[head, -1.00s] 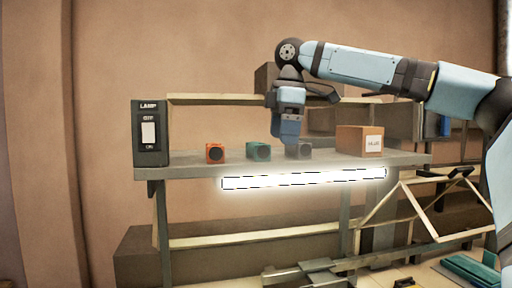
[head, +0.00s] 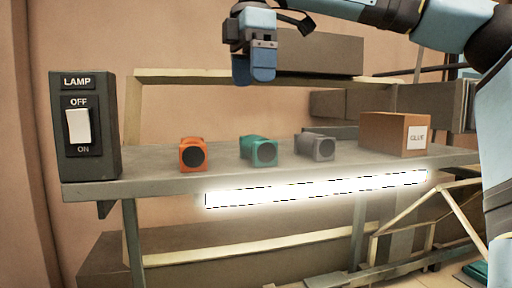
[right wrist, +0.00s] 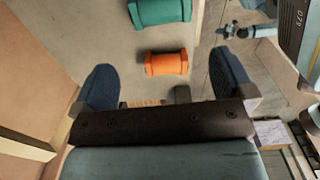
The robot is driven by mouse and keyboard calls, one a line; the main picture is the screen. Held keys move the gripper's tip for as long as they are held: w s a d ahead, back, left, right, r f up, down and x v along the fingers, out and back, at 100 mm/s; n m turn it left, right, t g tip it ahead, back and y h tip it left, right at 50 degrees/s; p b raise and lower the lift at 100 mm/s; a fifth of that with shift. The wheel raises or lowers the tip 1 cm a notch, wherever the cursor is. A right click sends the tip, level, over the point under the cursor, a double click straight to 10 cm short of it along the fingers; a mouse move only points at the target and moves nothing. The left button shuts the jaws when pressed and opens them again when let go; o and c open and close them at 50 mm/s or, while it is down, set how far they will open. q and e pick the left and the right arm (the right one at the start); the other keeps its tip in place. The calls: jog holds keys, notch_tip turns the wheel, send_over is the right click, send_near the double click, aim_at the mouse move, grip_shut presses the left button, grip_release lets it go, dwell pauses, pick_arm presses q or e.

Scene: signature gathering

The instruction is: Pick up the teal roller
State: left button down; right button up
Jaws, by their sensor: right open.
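The teal roller (head: 259,150) lies on the grey shelf (head: 120,188), between the orange roller (head: 193,154) and the grey roller (head: 315,146). My right gripper (head: 254,78) is open and empty, and hangs above the teal roller in the head view, clear of it. In the right wrist view the teal roller (right wrist: 160,11) is at the top edge, partly cut off, beyond the open fingers (right wrist: 161,62). The orange roller (right wrist: 166,62) shows between the fingers there, apparently below them.
A lamp switch box (head: 84,125) stands at the shelf's left end. A cardboard box labelled glue (head: 393,133) stands at the right. A bright light strip (head: 318,187) runs along the shelf's front, and a dark box (head: 325,54) is behind the gripper.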

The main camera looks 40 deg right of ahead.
send_over(258, 139)
jog(key=w, duration=0.2)
jog(key=f, duration=0.4)
jog(key=d+f, duration=0.1)
jog(key=f, duration=0.1)
jog(key=shift+f, duration=0.1)
jog(key=shift+w+f, duration=0.15)
jog(key=shift+f, duration=0.45)
jog(key=f, duration=0.1)
jog(key=f+p, duration=0.1)
jog(key=f, duration=0.2)
jog(key=shift+s+d+f, duration=0.1)
jog(key=shift+s+d, duration=0.2)
jog(key=shift+d, duration=0.05)
jog(key=shift+w+d+f, duration=0.1)
jog(key=shift+d+f, duration=0.05)
jog(key=shift+f, duration=0.3)
jog(key=shift+a+r, duration=0.1)
jog(key=shift+a, duration=0.1)
jog(key=c, duration=0.7)
